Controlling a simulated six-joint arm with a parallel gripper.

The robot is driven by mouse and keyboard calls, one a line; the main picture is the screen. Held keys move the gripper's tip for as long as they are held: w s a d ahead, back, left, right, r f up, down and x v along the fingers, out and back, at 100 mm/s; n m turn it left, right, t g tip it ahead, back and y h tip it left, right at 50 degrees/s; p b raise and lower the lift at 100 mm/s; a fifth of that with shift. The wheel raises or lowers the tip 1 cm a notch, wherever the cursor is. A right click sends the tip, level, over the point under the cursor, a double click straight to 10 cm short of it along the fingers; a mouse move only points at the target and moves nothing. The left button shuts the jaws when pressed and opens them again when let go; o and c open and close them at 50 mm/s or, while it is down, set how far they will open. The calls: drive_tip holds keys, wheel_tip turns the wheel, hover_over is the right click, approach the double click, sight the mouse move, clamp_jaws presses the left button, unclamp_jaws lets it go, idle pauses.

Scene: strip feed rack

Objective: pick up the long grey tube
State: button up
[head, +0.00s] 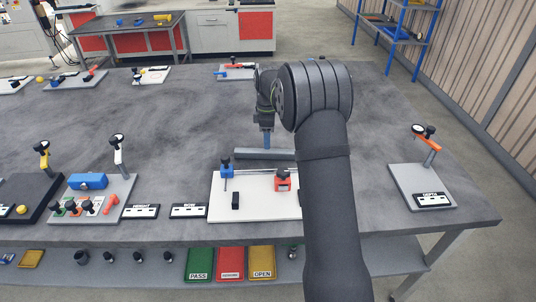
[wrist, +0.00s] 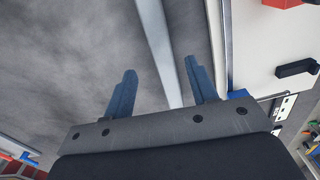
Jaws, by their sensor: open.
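The long grey tube (head: 250,154) lies on the grey table, just behind the white board, running left to right in the head view. My arm hides its right end. My gripper (head: 266,138) is over the tube with its blue fingers pointing down. In the wrist view, the open gripper (wrist: 160,66) has one finger on each side of the tube (wrist: 157,38), which passes between them, closer to the right finger. Nothing is held. I cannot tell how far the fingertips are above the table.
The white board (head: 222,207) in front carries a blue clamp (head: 227,167), a red block (head: 283,180) and a thin rod. A grey plate with an orange-handled gauge (head: 427,140) stands right. Fixtures (head: 88,181) stand left. The table's middle left is clear.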

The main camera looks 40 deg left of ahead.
sight(268, 154)
drive_tip(key=shift+d+f, duration=0.2)
drive_tip(key=shift+f, duration=2.5)
clamp_jaws()
